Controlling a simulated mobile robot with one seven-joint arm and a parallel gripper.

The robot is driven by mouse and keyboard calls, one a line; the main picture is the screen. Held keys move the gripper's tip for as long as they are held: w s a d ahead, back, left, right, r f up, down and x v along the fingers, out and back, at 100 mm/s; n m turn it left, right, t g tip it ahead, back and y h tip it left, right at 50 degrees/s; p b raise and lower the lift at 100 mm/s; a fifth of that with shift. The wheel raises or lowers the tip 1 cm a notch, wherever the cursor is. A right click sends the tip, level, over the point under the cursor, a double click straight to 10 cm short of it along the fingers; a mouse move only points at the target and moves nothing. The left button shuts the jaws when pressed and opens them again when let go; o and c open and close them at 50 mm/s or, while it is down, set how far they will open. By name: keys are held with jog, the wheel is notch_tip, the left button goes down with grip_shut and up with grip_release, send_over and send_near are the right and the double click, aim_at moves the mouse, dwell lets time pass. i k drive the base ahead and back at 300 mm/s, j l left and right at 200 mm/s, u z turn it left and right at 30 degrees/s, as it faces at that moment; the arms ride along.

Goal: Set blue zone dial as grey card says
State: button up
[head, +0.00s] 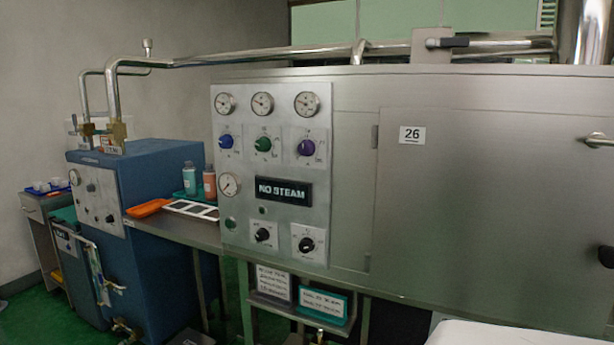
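The blue zone dial (226,142) is a blue knob at the left of a row of three on the steel machine's control panel. A green dial (263,144) and a purple dial (306,147) sit to its right. A pale grey card (274,283) stands below the panel, at the left of a low shelf. Its printed lines are too small to read. A teal-edged card (324,303) is beside it on the right. The blue dial's pointer position is too small to tell. My gripper is not in view.
Round gauges (262,103) sit above the dials. A "NO STEAM" display (284,191) and two black knobs (263,235) are lower on the panel. A blue cabinet (150,230) stands left, with a narrow bench (180,230) between. A white surface (520,335) fills the bottom right.

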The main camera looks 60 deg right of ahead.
aim_at(226, 141)
jog(key=z, duration=1.35)
